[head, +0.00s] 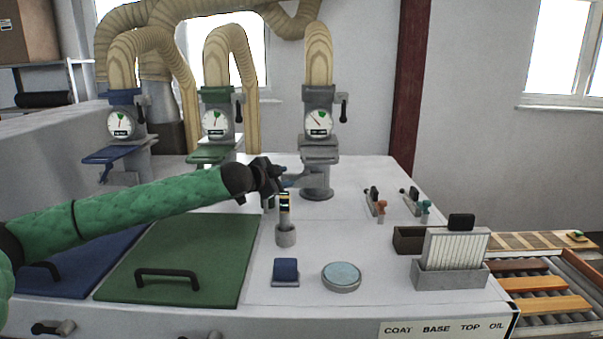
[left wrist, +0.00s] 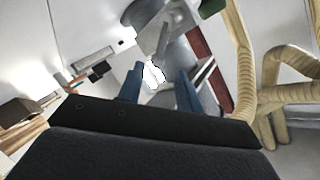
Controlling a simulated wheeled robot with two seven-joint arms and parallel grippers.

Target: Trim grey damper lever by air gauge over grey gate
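The grey gate (head: 319,152) stands at the back of the white bench, with a wood-coloured hose above it. Its round air gauge (head: 318,123) has a white face; the needle seems to lean to the upper left, and its marks are too small to read. A grey lever (head: 308,177) appears to reach left from below the gate towards my gripper. My left gripper (head: 288,181) is just left of the gate's lower part. In the left wrist view its two blue fingers (left wrist: 160,88) are apart, with grey gate parts (left wrist: 165,35) ahead; contact is unclear. My right gripper is out of view.
Blue (head: 121,123) and green (head: 215,122) gauge gates stand to the left. A grey holder (head: 286,236) with a dark upright item is below my gripper. A round blue-topped disc (head: 341,277), a blue pad (head: 285,270) and a grey filter box (head: 449,274) stand in front.

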